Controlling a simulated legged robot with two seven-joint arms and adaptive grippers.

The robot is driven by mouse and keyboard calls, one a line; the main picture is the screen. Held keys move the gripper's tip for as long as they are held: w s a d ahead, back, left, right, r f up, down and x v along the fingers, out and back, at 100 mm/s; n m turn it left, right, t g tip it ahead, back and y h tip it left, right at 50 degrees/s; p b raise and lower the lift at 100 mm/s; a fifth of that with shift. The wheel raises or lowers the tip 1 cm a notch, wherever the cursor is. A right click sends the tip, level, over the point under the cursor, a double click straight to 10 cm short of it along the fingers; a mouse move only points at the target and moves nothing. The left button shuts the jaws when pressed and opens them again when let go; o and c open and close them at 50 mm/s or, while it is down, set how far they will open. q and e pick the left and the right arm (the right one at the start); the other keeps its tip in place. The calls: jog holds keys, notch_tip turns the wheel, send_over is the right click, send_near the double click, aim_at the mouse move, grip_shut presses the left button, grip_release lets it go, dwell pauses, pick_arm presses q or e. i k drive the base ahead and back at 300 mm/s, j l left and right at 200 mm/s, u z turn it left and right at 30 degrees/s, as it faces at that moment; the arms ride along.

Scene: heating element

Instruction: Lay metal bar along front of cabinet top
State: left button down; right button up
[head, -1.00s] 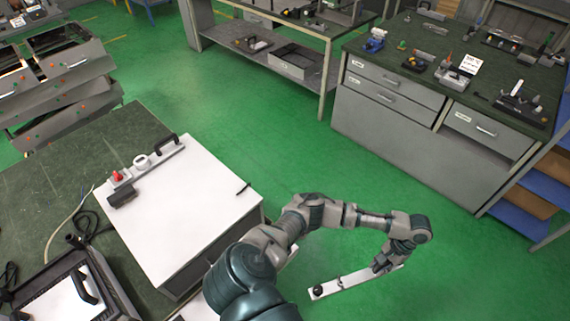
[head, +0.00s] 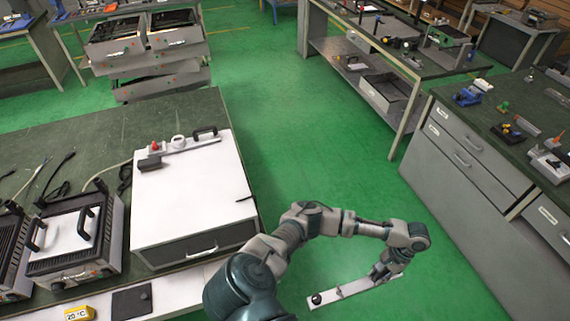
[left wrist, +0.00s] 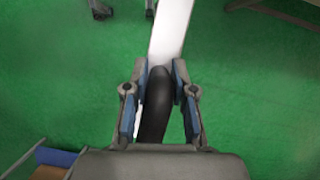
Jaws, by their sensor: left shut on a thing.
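My left gripper (head: 382,272) is shut on the black handle of a pale metal bar (head: 345,290) and holds it over the green floor, right of the cabinet. The bar's near end carries a black knob. In the left wrist view the fingers (left wrist: 159,100) sit on both sides of the black handle (left wrist: 155,108), and the bar (left wrist: 172,35) runs away from them. The cabinet (head: 190,200) has a white top and a front drawer with a handle. A similar bar (head: 190,146) with a red knob and black handle lies along its back edge. My right gripper is out of view.
The cabinet stands on a dark green workbench (head: 60,135). Left of it is a grill-like device (head: 75,240) with black handles, with cables behind. A workbench with drawers (head: 470,165) stands at right. Green floor lies between. The cabinet top's front is mostly clear.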

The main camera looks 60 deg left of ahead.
aim_at(192, 208)
jog(key=u, duration=1.95)
jog(key=i+u, duration=0.3)
jog(key=i, duration=0.7)
